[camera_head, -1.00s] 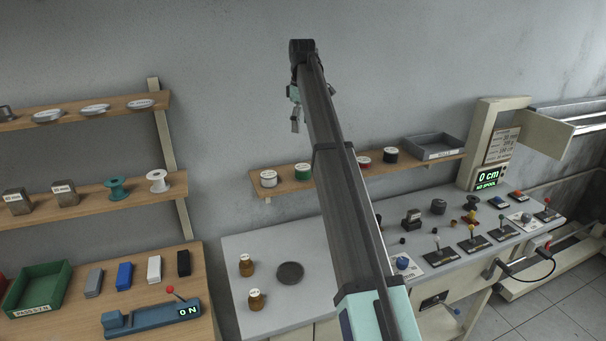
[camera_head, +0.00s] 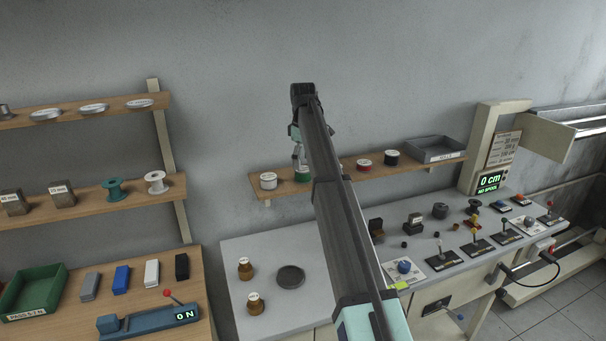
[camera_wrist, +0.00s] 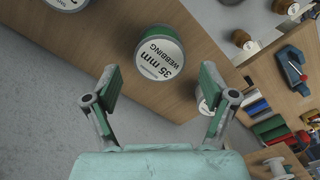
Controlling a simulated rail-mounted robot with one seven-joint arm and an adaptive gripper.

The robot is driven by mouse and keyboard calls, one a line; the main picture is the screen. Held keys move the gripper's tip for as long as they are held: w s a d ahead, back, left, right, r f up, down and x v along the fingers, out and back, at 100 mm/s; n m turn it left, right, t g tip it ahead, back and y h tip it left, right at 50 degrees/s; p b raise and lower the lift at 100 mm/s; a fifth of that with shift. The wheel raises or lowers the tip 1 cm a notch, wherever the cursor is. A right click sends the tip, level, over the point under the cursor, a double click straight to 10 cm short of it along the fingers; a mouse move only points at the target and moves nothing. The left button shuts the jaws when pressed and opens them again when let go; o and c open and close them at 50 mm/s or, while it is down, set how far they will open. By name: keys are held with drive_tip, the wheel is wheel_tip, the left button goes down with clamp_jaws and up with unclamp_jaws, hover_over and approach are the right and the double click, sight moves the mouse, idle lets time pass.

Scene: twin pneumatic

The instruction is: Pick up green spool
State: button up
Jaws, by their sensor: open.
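The green spool (camera_head: 303,174) stands on the wooden wall shelf, partly hidden by my gripper and arm in the head view. In the wrist view the green spool (camera_wrist: 160,58) shows its round white top label reading 35 mm webbing. My gripper (camera_head: 299,160) is close above the spool in the head view. In the wrist view my gripper (camera_wrist: 160,92) is open and empty, its two fingers apart, with the spool ahead and roughly centred between them. I cannot tell whether a finger touches it.
A white spool (camera_head: 268,181) stands left of the green one on the same shelf (camera_head: 330,176). A red spool (camera_head: 363,165), a black spool (camera_head: 392,158) and a grey tray (camera_head: 436,149) are to the right. The wall is close behind the shelf.

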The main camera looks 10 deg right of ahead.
sight(303, 169)
drive_tip(key=shift+f+p, duration=1.15)
drive_tip(key=shift+f, duration=1.2)
drive_tip(key=c, duration=1.2)
drive_tip(key=shift+c, duration=0.2)
drive_tip(key=shift+r, duration=0.15)
